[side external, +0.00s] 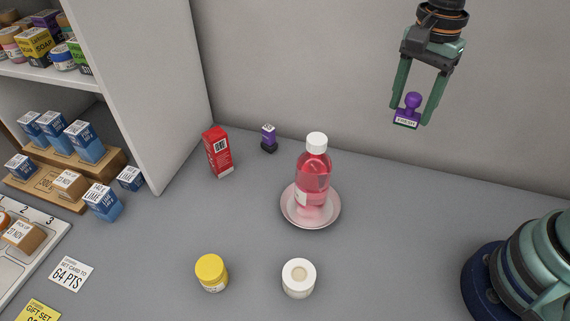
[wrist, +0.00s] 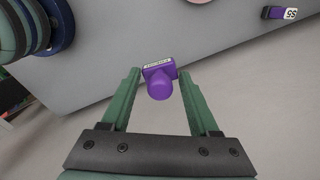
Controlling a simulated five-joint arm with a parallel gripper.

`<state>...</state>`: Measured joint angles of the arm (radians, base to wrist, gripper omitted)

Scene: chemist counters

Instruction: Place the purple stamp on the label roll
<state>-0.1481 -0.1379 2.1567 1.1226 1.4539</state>
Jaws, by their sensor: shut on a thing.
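The purple stamp (side external: 413,102) has a round knob handle and a pale label on its base. My gripper (side external: 411,116) is shut on it and holds it upright, high above the counter at the upper right. In the wrist view the purple stamp (wrist: 160,85) sits between the green fingers of my gripper (wrist: 160,76). The label roll (side external: 299,278) looks like a short white cylinder with a tan centre. It stands on the counter at the front middle, below and left of my gripper, with a clear top.
A pink bottle (side external: 313,170) with a white cap stands on a pink saucer (side external: 290,218) behind the roll. A yellow-lidded jar (side external: 211,272) stands left of the roll. A red box (side external: 217,152) and a small purple-and-black item (side external: 268,138) stand farther back. Counter right of the roll is free.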

